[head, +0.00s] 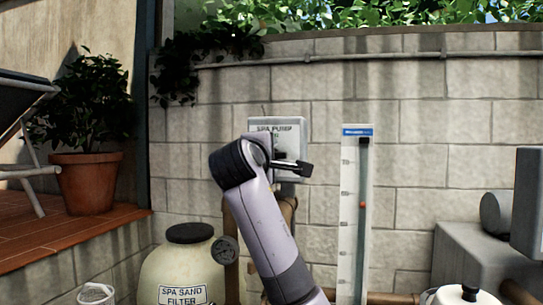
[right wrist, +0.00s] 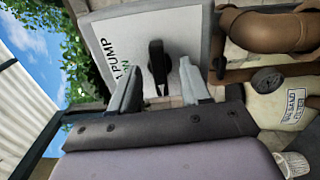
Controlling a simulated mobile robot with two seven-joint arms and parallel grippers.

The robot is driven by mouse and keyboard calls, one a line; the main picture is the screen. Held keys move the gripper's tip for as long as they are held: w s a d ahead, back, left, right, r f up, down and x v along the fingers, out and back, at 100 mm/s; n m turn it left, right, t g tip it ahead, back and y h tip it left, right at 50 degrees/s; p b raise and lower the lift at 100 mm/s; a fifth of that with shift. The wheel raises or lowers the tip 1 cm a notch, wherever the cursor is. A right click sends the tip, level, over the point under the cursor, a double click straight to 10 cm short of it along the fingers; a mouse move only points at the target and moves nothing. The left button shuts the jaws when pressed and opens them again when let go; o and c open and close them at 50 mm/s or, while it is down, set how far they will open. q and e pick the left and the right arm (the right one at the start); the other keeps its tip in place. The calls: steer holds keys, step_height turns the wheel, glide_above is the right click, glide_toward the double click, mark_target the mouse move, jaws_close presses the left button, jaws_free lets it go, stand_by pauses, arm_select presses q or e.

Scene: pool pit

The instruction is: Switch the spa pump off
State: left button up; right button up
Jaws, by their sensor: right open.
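The spa pump switch box (head: 292,122) is a grey box on the block wall, labelled SPA PUMP. My right arm covers its lower left part in the head view. In the right wrist view the box's white label (right wrist: 112,45) is turned sideways and shows green lettering that looks like ON. A black switch lever (right wrist: 157,60) stands out from the box. My right gripper (right wrist: 159,70) is open, with one finger on each side of the lever. I cannot tell whether either finger touches it. The right gripper also shows in the head view (head: 296,168). My left gripper is out of view.
A spa sand filter tank (head: 178,265) with a gauge stands below left. A white flow gauge (head: 352,215) is mounted right of the box. Brown pipes (right wrist: 268,30) run close beside the box. A potted plant (head: 88,180) stands on the deck at left.

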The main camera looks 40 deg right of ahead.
steer(key=v, duration=0.7)
steer(key=shift+b, duration=0.45)
steer(key=shift+d, duration=0.1)
